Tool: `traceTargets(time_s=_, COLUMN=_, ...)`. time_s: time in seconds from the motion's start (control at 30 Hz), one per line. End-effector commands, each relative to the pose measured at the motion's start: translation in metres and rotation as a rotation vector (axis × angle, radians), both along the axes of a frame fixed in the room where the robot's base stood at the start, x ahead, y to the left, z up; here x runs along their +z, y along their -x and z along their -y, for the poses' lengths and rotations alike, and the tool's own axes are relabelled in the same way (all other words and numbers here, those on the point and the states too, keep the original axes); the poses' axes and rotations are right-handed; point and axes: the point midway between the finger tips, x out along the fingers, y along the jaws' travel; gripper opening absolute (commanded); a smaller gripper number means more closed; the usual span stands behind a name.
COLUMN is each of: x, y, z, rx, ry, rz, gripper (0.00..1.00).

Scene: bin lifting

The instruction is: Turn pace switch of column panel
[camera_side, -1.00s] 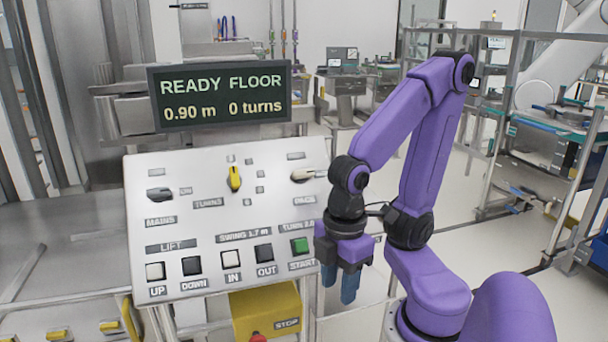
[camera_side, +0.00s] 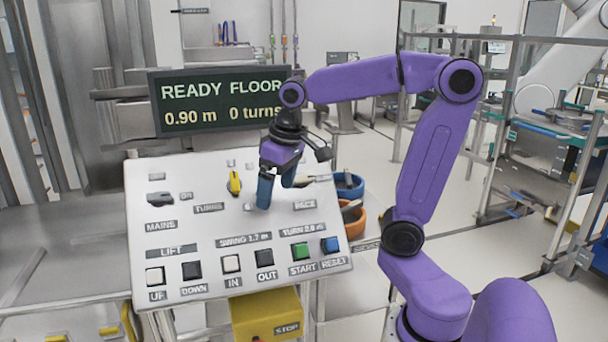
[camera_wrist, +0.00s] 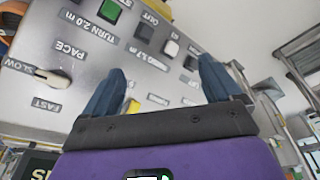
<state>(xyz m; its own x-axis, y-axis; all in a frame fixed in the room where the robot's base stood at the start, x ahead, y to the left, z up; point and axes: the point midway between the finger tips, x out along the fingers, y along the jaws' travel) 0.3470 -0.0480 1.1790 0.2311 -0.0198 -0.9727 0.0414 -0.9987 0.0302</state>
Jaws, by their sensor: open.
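The column panel (camera_side: 190,228) is a tilted light-grey plate with switches and buttons. Its pace switch (camera_wrist: 53,77) is a small cream knob at the left of the wrist view, between the SLOW (camera_wrist: 17,66) and FAST (camera_wrist: 44,104) labels. My gripper (camera_side: 277,187) is over the panel's upper right part, blue fingers pointing down. In the wrist view, its fingers (camera_wrist: 160,75) are spread apart with nothing between them, and the pace switch lies outside them to the left.
A display (camera_side: 205,105) reading READY FLOOR, 0.90 m, 0 turns stands behind the panel, partly covered by my arm. A yellow turns switch (camera_side: 234,183) is left of my gripper. Push buttons, including green START (camera_side: 300,251) and blue RESET (camera_side: 330,244), line the lower edge. A yellow STOP box (camera_side: 266,315) is below.

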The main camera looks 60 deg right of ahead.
Motion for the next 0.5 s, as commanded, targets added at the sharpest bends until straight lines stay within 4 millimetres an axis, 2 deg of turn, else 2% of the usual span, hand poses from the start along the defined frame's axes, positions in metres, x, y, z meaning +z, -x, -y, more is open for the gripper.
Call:
traceTargets(time_s=0.1, x=0.02, y=-0.016, z=0.037, rx=-0.179, ry=0.0, rz=0.037, gripper=0.92)
traceTargets(time_s=0.23, x=0.041, y=-0.024, z=0.078, rx=-0.367, ry=0.003, rz=0.075, gripper=0.92)
traceTargets(time_s=0.4, x=0.067, y=-0.022, z=0.13, rx=-0.6, ry=0.016, rz=0.122, gripper=0.92)
traceTargets(time_s=0.5, x=0.079, y=-0.016, z=0.153, rx=-0.705, ry=0.022, rz=0.142, gripper=0.92)
